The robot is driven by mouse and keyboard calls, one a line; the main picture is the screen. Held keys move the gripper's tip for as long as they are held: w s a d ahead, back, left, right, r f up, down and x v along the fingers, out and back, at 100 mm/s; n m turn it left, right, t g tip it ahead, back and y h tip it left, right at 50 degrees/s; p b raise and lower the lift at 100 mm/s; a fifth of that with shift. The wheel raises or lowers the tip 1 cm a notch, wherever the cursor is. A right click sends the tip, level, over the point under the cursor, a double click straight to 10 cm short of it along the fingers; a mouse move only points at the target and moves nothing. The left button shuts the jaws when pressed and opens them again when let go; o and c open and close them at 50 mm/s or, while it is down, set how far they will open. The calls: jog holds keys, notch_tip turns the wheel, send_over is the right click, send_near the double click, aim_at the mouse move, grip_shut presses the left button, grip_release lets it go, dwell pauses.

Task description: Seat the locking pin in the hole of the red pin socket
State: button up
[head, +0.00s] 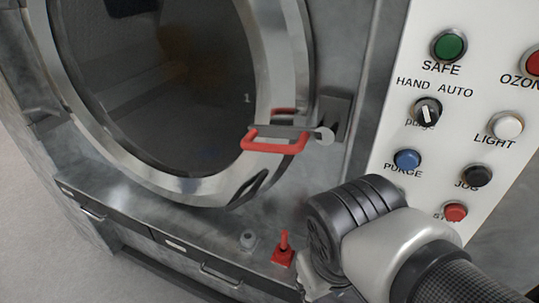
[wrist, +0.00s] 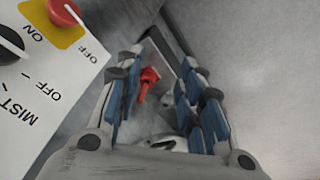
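The red pin socket (head: 283,257) stands on the ledge below the round door, a square red base with a slim red upright on top. I cannot tell whether that upright is the locking pin or part of the socket. A small grey knob-like piece (head: 248,240) stands to its left; it may be the pin. My gripper (head: 312,283) is just right of the socket, its fingers partly hidden by my wrist. In the wrist view my gripper (wrist: 160,64) is open, blue pads apart, with the red piece (wrist: 148,82) visible between the fingers, apparently beyond them and untouched.
The round door (head: 160,95) has a red handle (head: 272,144) and a grey latch (head: 335,118). A white control panel (head: 455,110) with several buttons rises at the right, close to my wrist. Drawers (head: 175,245) line the front below the ledge. Open floor (head: 30,220) lies left.

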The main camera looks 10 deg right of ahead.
jog(key=r+t, duration=0.1)
jog(key=r+m+t+y, duration=0.1)
jog(key=shift+w+a+r+m, duration=0.1)
jog(key=shift+a+r+m, duration=0.2)
jog(key=shift+a+r, duration=0.1)
